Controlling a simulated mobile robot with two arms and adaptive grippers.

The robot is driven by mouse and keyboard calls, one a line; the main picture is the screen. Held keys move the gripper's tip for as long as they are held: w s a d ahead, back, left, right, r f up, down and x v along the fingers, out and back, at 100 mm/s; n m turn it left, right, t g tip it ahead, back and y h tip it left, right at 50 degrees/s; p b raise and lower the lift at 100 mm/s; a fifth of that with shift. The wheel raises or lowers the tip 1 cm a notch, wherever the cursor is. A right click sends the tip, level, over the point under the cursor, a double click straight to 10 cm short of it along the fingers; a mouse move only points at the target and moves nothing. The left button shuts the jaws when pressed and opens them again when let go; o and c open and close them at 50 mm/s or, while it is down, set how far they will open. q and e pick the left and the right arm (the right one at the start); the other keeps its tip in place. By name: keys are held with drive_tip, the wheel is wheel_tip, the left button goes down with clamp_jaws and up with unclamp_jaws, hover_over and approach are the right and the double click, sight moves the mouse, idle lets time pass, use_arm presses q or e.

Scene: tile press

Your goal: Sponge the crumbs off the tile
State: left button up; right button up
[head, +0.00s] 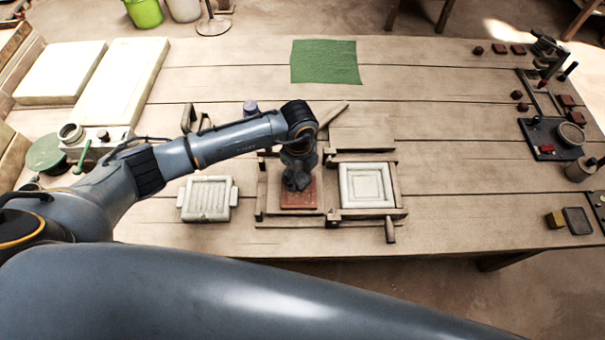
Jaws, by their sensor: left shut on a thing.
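The reddish-brown tile (299,203) lies flat in the left bay of the wooden press frame (260,208). My left gripper (297,184) points down over the tile's far half and hides part of it. It is shut on a small dark thing, apparently the sponge, which the fingers mostly hide. I cannot tell whether that thing touches the tile. Crumbs are too small to make out. My right gripper is out of view.
A pale square mould (366,185) fills the press's right bay, with a handle (390,230) in front. A white ribbed tray (207,199) stands left of the press. A green cloth (325,62) lies behind. A yellowish block (554,219) sits far right. The table between is clear.

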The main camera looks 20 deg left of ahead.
use_arm(q)
drive_tip(key=shift+s+a+p, duration=0.2)
drive_tip(key=shift+s+a, duration=0.05)
drive_tip(key=shift+a, duration=0.2)
drive_tip(key=shift+s+a+p, duration=0.15)
drive_tip(key=shift+s+a, duration=0.05)
drive_tip(key=shift+a, duration=0.25)
drive_tip(key=shift+s+d+p, duration=0.15)
drive_tip(key=shift+s+p, duration=0.15)
drive_tip(key=shift+s, duration=0.05)
drive_tip(key=shift+s+d+p, duration=0.4)
drive_tip(key=shift+s+d, duration=0.1)
drive_tip(key=shift+s, duration=0.3)
drive_tip(key=shift+w+d, duration=0.2)
drive_tip(key=shift+d, duration=0.35)
drive_tip(key=shift+w+d+b, duration=0.4)
drive_tip(key=shift+d, duration=0.2)
drive_tip(key=shift+w+a+b, duration=0.25)
drive_tip(key=shift+w+a, duration=0.05)
drive_tip(key=shift+w, duration=0.3)
drive_tip(key=shift+w+a+b, duration=0.25)
drive_tip(key=shift+w, duration=0.3)
drive_tip(key=shift+s+a+p, duration=0.35)
drive_tip(key=shift+s+p, duration=0.35)
drive_tip(key=shift+s, duration=0.1)
drive_tip(key=shift+s+a, duration=0.1)
drive_tip(key=shift+s, duration=0.15)
